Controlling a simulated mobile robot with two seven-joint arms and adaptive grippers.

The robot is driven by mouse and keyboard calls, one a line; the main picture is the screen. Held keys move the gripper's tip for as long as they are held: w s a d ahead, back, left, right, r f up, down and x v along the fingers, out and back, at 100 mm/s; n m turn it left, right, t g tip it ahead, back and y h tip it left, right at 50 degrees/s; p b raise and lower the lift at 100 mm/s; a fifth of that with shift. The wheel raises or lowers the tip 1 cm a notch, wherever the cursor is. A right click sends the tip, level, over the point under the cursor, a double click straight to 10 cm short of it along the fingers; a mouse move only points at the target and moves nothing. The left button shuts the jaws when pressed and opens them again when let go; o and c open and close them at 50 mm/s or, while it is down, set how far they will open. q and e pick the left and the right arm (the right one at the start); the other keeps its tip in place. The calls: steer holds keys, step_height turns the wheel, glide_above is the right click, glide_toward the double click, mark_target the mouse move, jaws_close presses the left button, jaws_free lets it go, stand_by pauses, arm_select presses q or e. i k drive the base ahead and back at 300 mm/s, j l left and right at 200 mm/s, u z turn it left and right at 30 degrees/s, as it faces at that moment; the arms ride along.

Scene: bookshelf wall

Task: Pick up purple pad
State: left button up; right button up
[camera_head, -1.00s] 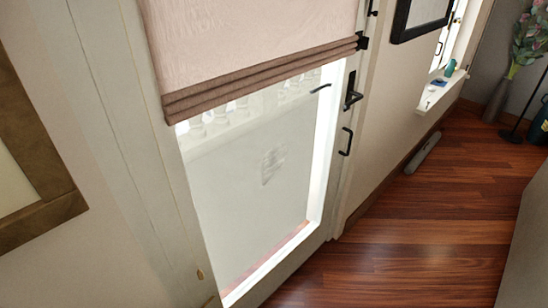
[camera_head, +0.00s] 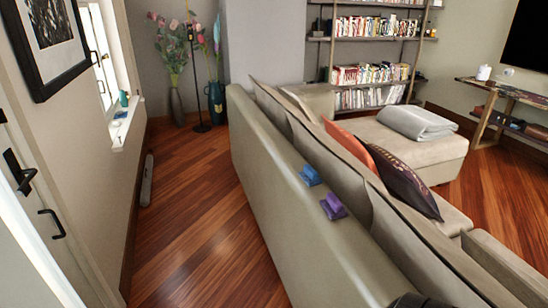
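A small purple pad (camera_head: 333,207) rests on the top of the sofa's backrest, in the middle of the head view. A similar blue pad (camera_head: 310,175) sits just beyond it on the same ledge, a little apart. Neither of my grippers can be made out in the head view. A dark rounded shape shows at the bottom edge, too cut off to identify.
The beige sofa (camera_head: 270,190) stretches diagonally across the view, with cushions and a grey folded blanket (camera_head: 417,122). A strip of wooden floor (camera_head: 190,215) is free between the sofa and the left wall. Vases, a bookshelf (camera_head: 368,75) and a side table stand farther back.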

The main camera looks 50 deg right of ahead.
mark_target(334, 208)
steer(key=z, duration=1.95)
steer(key=i+j+z, duration=0.15)
steer(key=z, duration=0.95)
